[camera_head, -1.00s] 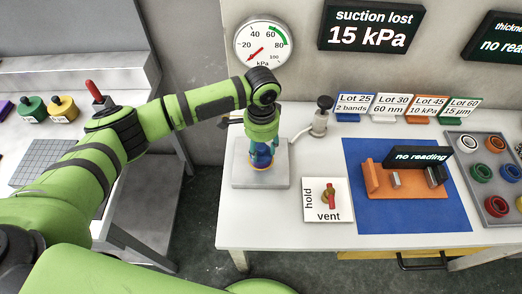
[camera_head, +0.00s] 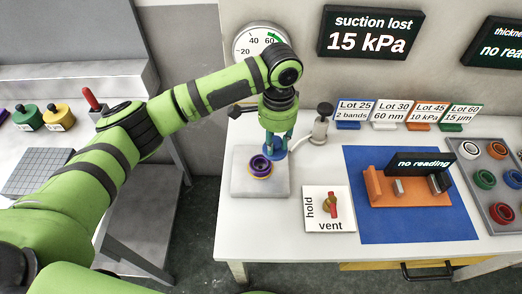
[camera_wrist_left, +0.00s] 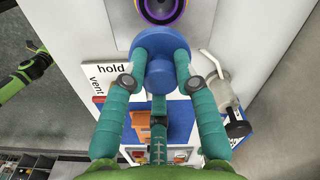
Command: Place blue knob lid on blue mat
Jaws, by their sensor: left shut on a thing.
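The blue knob lid (camera_wrist_left: 160,72) is a round blue disc between the fingers of my left gripper (camera_wrist_left: 160,55) in the left wrist view. In the head view my left gripper (camera_head: 276,142) is shut on the lid (camera_head: 274,153), which shows only partly under the fingers. It is held behind and slightly right of a purple and yellow ring-shaped piece (camera_head: 261,167) on a grey block (camera_head: 245,187). The blue mat (camera_head: 400,228) lies flat to the right on the white table. My right gripper is not in view.
An orange gauge stand (camera_head: 410,197) with a "no reading" display stands on the mat's back part; its front strip is bare. A hold/vent switch plate (camera_head: 342,222) lies between block and mat. A valve post (camera_head: 322,122) stands behind. A grey tray (camera_head: 490,215) holds rings.

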